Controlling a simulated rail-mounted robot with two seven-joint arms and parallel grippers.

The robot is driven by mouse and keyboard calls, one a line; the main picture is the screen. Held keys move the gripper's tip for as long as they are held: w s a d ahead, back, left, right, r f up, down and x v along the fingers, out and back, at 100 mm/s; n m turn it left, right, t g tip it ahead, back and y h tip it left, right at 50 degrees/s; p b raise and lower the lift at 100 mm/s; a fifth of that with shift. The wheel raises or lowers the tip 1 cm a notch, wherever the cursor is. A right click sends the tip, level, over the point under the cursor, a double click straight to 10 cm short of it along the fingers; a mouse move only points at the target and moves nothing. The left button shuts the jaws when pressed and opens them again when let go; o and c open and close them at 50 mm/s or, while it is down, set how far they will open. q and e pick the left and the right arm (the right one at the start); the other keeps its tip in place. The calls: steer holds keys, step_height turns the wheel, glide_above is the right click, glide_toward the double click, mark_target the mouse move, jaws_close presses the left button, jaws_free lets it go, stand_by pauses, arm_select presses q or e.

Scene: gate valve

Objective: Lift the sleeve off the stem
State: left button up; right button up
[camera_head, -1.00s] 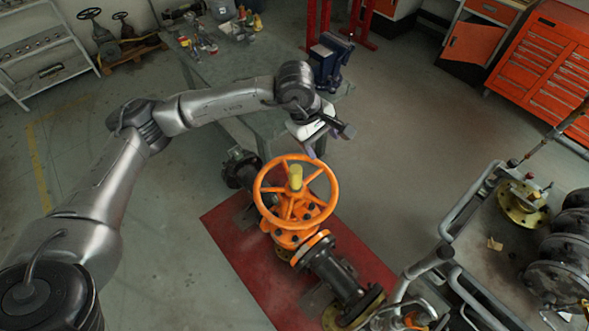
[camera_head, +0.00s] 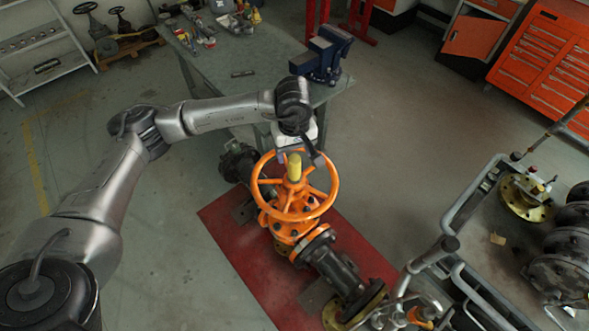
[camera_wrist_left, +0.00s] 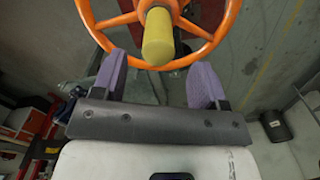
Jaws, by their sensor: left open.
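The yellow sleeve (camera_head: 294,167) stands upright on the stem at the centre of the orange handwheel (camera_head: 257,190), on top of the gate valve (camera_head: 291,228). The stem itself is hidden. In the left wrist view the sleeve (camera_wrist_left: 158,38) shows beyond the fingertips, roughly between the two purple finger pads. My left gripper (camera_wrist_left: 160,75) is open and empty, apart from the sleeve. In the head view my left gripper (camera_head: 300,153) is at the far side of the wheel, partly hidden behind the sleeve and wheel rim. My right gripper cannot be made out at the bottom of the head view.
The valve stands on a red mat (camera_head: 240,262). A workbench (camera_head: 235,75) with a blue vise (camera_head: 322,58) lies behind it. A cart (camera_head: 480,240) with metal parts is at the right. Open floor lies between the cart and the bench.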

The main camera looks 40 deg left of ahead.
mark_target(295, 159)
arm_select(q)
steer(key=shift+f+b, duration=0.85)
steer(key=shift+f, duration=2.45)
steer(key=shift+w, duration=0.1)
steer(key=c, duration=1)
steer(key=shift+r, duration=0.6)
step_height(295, 159, up, 8)
steer(key=shift+f+b, duration=0.15)
steer(key=shift+b, duration=1.1)
steer(key=shift+r, duration=0.6)
